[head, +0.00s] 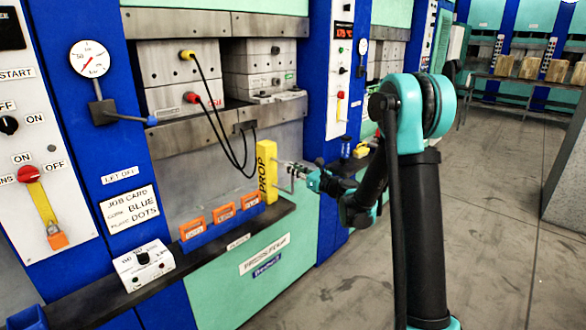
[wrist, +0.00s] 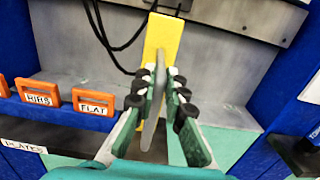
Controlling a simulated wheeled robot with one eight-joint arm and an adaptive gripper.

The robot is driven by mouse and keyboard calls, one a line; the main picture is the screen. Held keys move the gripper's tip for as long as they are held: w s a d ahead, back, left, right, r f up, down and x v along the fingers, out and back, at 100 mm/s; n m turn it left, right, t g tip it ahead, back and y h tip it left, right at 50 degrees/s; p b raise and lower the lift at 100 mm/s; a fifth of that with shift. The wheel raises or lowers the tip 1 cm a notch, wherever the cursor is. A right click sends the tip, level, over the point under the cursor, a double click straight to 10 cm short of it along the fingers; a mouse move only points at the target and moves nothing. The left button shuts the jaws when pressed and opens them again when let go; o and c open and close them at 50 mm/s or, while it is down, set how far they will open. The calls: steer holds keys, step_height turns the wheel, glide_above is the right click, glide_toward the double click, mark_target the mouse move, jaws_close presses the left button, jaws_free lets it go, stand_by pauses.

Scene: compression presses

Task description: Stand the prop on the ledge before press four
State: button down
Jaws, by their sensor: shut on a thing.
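The yellow prop (head: 267,172), lettered PROP, is upright at the right end of the dark ledge (head: 215,250) in the head view. Its foot is at or just above the ledge; I cannot tell whether it touches. My gripper (head: 291,172) is to the right of the prop, its fingers on the grey handle. In the wrist view the prop (wrist: 163,38) is straight ahead, and my gripper (wrist: 158,92) is shut on its thin grey handle (wrist: 150,108). The prop's lower part is hidden there. The press (head: 235,75) stands behind the ledge; I cannot read its number.
A blue rack with orange labelled plates (head: 223,213) sits on the ledge just left of the prop. A white control box (head: 143,262) is further left. Black cables (head: 222,122) hang behind. A blue column (head: 335,215) borders the right side. Open floor lies right.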

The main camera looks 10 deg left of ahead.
stand_by(0.4)
steer(key=c, duration=1.5)
jaws_free()
steer(key=v, duration=1.1)
steer(key=s+d+f+n+g+h, duration=0.3)
steer(key=s+f+n, duration=0.1)
steer(key=s+n, duration=0.35)
steer(key=s+d+f+n+g+h, duration=0.2)
steer(key=s+f+n+h, duration=0.15)
steer(key=s+n, duration=0.4)
steer(key=s+d+f+n+g+h, duration=0.1)
steer(key=s+d+f+n+h, duration=0.3)
steer(key=s+d, duration=0.3)
steer(key=s+d+f+n+g+h, duration=0.1)
steer(key=s+d+f+n+h, duration=0.2)
steer(key=s+d+n, duration=0.3)
steer(key=s+d+h, duration=0.1)
steer(key=s+d, duration=0.1)
steer(key=s, duration=0.1)
steer(key=shift+f+n, duration=0.3)
steer(key=shift+f, duration=0.05)
